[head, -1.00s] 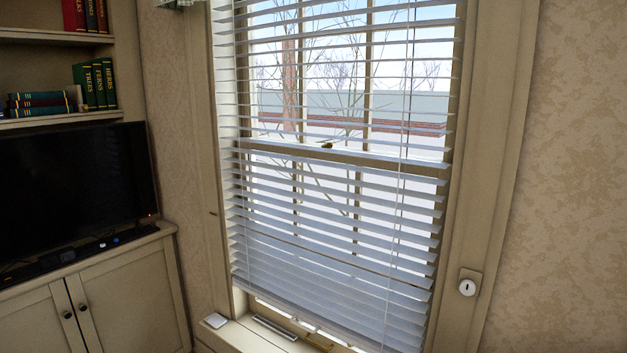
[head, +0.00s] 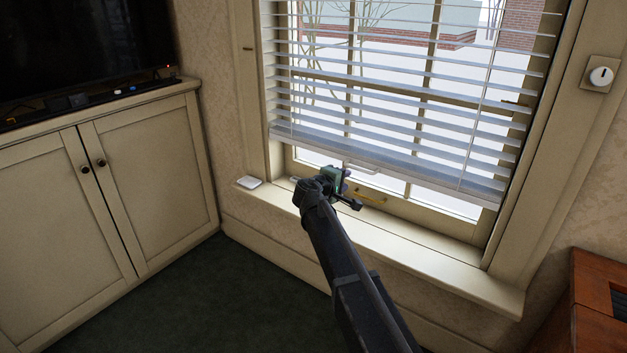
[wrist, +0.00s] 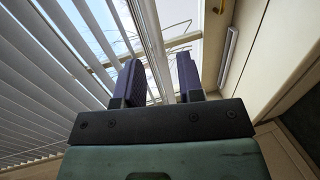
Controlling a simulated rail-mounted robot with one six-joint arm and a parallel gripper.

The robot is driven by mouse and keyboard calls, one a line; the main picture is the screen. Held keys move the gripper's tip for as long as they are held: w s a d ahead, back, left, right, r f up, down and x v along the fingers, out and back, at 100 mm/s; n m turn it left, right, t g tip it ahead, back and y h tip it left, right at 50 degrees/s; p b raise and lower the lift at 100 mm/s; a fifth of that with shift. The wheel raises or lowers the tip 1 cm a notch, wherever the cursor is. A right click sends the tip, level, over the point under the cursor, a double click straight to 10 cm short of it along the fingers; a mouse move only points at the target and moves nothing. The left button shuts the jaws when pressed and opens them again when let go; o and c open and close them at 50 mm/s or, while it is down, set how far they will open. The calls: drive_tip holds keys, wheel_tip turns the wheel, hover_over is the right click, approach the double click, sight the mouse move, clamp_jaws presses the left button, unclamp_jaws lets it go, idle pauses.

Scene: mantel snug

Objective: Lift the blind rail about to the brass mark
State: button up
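The white blind rail (head: 420,176) is the bottom bar of the slatted blind and hangs above the sill, slightly aslant in the picture. My gripper (head: 342,183) is at the rail's lower edge, left of its middle. In the wrist view my gripper (wrist: 160,82) has its two dark fingers apart, with a pale bar (wrist: 154,45), seemingly the rail, running through the gap. A gap shows beside the right finger; contact with the left finger is unclear. A small dark mark (head: 247,48) on the left window trim may be the brass mark; its colour is hard to tell.
A brass sash handle (head: 370,197) is just right of my gripper. A cabinet (head: 110,190) stands left, and a reddish wooden piece (head: 598,305) lower right. The floor between is clear.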

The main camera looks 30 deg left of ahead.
sight(362, 170)
drive_tip(key=x, duration=0.3)
drive_tip(key=b+x, duration=0.1)
drive_tip(key=x, duration=0.3)
drive_tip(key=b+x, duration=0.1)
drive_tip(key=x, duration=0.3)
drive_tip(key=shift+w+d+r, duration=0.15)
drive_tip(key=shift+d+r, duration=0.25)
clamp_jaws()
